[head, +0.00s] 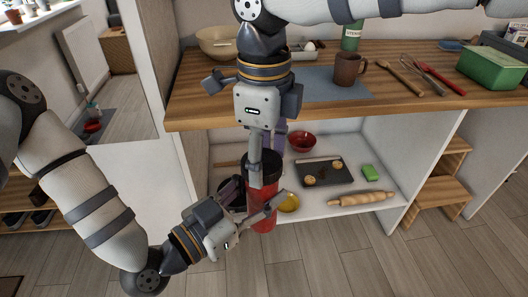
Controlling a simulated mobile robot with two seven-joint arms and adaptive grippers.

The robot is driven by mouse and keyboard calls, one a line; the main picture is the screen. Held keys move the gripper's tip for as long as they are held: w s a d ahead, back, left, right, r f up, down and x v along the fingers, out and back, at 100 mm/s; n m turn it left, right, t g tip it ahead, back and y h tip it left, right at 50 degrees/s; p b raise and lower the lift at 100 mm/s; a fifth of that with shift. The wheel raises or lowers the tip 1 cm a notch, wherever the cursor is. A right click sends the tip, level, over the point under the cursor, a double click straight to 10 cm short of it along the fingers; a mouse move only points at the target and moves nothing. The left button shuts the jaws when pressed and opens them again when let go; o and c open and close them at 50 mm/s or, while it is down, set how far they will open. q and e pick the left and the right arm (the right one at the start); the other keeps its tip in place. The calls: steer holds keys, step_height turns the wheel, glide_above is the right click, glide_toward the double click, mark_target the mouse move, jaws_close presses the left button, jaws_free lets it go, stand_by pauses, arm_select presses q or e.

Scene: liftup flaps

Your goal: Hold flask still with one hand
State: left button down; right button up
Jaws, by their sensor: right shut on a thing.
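The flask (263,218) is a tall red cylinder with a black upper part, standing upright in front of the open cabinet. My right gripper (265,165) comes down from above and is shut on the flask's upper part, with one finger across its near side. My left gripper (260,190) reaches in from the lower left, low on the flask. Its fingers are spread, one left of the flask and one crossing in front of its red body. Contact of these fingers with the flask cannot be told. The flask's middle is partly hidden by the fingers.
The wooden counter (208,105) above holds a mug (349,69), utensils and a green box (492,70). The cabinet shelf holds a red bowl (302,142), a dark tray (339,174), a green sponge (371,173) and a rolling pin (362,199). A yellow item (289,203) sits close right of the flask.

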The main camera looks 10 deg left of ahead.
steer(key=m, duration=0.7)
steer(key=shift+s+a+m, duration=0.1)
steer(key=shift+s+m, duration=0.05)
steer(key=shift+m, duration=0.15)
steer(key=m, duration=0.4)
steer(key=shift+a, duration=0.1)
steer(key=m, duration=0.3)
steer(key=shift+a, duration=0.1)
steer(key=m, duration=0.5)
steer(key=shift+a, duration=0.1)
steer(key=o, duration=0.9)
step_height(320, 180, up, 12)
